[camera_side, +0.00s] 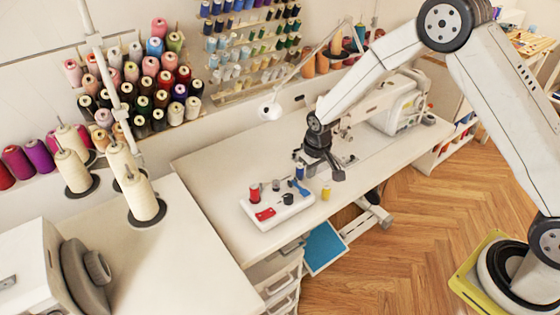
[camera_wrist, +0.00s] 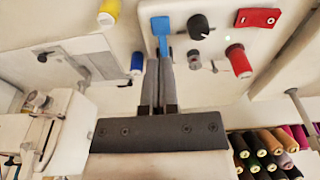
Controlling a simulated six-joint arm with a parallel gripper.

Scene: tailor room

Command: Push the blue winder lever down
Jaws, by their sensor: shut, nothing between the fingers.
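The blue winder lever (camera_side: 299,187) stands at the right end of a small white panel (camera_side: 279,216) on the sewing table. In the wrist view the lever (camera_wrist: 160,26) has a wide flat head and a narrow stem, just ahead of my fingertips. My gripper (camera_side: 310,176) points down over the panel's right end. In the wrist view my gripper (camera_wrist: 159,62) has its two dark fingers together, with nothing between them. The fingertips look close to the lever's stem; I cannot tell whether they touch it.
The panel carries a red spool (camera_side: 254,194), a black knob (camera_side: 288,199) and a red rocker (camera_side: 265,214). A yellow spool (camera_side: 326,193) and a blue spool (camera_wrist: 137,63) stand beside it. A white sewing machine (camera_side: 398,107) stands behind. The table's left part is clear.

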